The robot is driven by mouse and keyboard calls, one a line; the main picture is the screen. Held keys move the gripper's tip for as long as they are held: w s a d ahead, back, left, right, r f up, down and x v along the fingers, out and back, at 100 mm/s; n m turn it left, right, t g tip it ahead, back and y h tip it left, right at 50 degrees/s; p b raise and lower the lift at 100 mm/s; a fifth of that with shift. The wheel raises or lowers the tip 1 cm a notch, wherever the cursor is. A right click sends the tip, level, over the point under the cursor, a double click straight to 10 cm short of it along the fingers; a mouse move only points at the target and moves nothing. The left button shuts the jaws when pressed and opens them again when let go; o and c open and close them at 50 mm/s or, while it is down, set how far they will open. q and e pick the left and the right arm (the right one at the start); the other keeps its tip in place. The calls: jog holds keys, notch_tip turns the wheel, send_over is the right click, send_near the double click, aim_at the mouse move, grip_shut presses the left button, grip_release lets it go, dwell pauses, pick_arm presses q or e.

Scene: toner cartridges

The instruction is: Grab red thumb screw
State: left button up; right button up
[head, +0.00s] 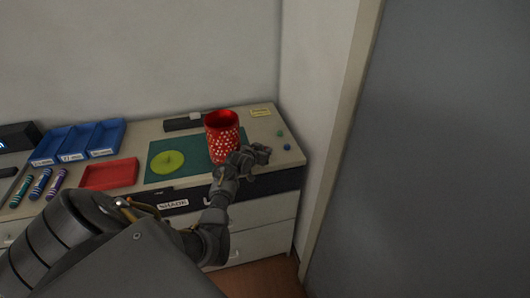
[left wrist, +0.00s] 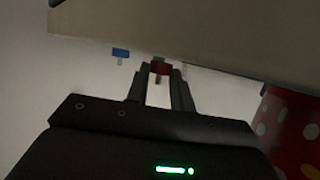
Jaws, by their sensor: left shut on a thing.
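My left gripper (head: 258,154) reaches over the front right part of the cabinet top, beside the red polka-dot cup. In the left wrist view its two fingers (left wrist: 161,72) are shut on the red thumb screw (left wrist: 161,68). The red screw does not show clearly in the head view. A green thumb screw (head: 279,133) and a blue thumb screw (head: 287,147) are at the right end of the cabinet top. The blue one also shows in the left wrist view (left wrist: 120,53), left of the fingers. My right gripper is not in view.
The red cup (head: 222,130) stands close left of the gripper, on a green mat (head: 158,176). A red tray (head: 109,174), a blue sectioned tray (head: 78,140) and several toner cartridges (head: 40,184) are farther left. A wall bounds the right side.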

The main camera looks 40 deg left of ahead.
pick_arm(q)
jog(key=shift+r, duration=0.35)
jog(key=r, duration=0.1)
jog(key=r+b, duration=0.1)
jog(key=shift+s+r, duration=0.3)
jog(key=shift+s, duration=0.05)
jog(key=w+a+r+v, duration=0.1)
jog(key=r+v, duration=0.2)
jog(key=v, duration=1.2)
jog(key=shift+s+r, duration=0.3)
